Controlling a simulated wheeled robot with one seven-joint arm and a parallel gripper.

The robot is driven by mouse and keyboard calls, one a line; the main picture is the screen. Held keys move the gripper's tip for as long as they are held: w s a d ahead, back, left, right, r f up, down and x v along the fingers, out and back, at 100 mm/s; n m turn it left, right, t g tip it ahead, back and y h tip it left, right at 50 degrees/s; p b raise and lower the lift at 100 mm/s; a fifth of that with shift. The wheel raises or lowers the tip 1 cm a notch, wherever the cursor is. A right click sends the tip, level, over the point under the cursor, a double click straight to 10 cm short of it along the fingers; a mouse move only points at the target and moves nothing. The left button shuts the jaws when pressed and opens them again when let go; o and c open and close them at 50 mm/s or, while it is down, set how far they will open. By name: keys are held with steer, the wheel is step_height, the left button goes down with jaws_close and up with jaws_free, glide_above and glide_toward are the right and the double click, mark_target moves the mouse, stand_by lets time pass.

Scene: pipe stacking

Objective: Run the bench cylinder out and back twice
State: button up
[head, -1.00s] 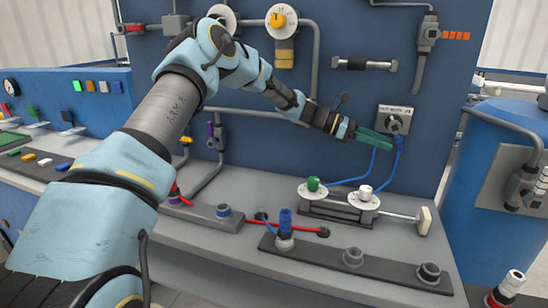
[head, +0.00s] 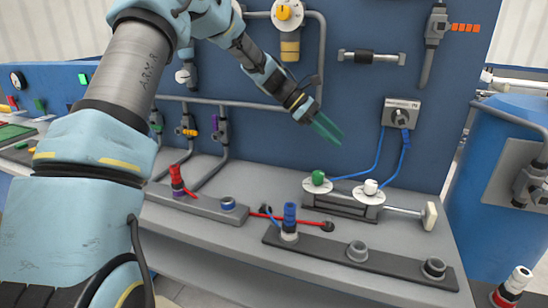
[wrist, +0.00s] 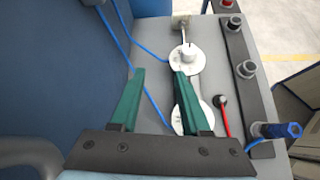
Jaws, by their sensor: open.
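The bench cylinder (head: 340,208) is a dark body on the grey bench. It carries a green knob (head: 318,178) and a white knob (head: 371,187), each on a white disc. Its rod (head: 402,210) sticks out to the right and ends in a cream plate (head: 430,216). Blue hoses run from the knobs up to a grey valve box (head: 402,112) with a round knob on the blue panel. My gripper (head: 328,130) is open and empty, above the cylinder and left of the valve box. In the wrist view the green fingers (wrist: 160,78) partly hide the cylinder; the white knob (wrist: 188,54) shows beyond them.
A dark strip (head: 393,265) with sockets lies along the bench front, bearing a blue upright fitting (head: 290,218). A red hose (head: 302,221) lies behind it. Red and purple fittings stand to the left. A blue tank (head: 500,175) stands at the right.

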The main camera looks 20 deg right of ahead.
steer(key=w+a+f+m+t+y, duration=0.1)
steer(key=a+f+m+t+y, duration=0.2)
steer(key=a, duration=1.3)
steer(key=shift+w+a+f+t, duration=0.15)
steer(key=shift+a+f+t, duration=0.2)
steer(key=shift+f, duration=0.25)
steer(key=shift+c, duration=0.3)
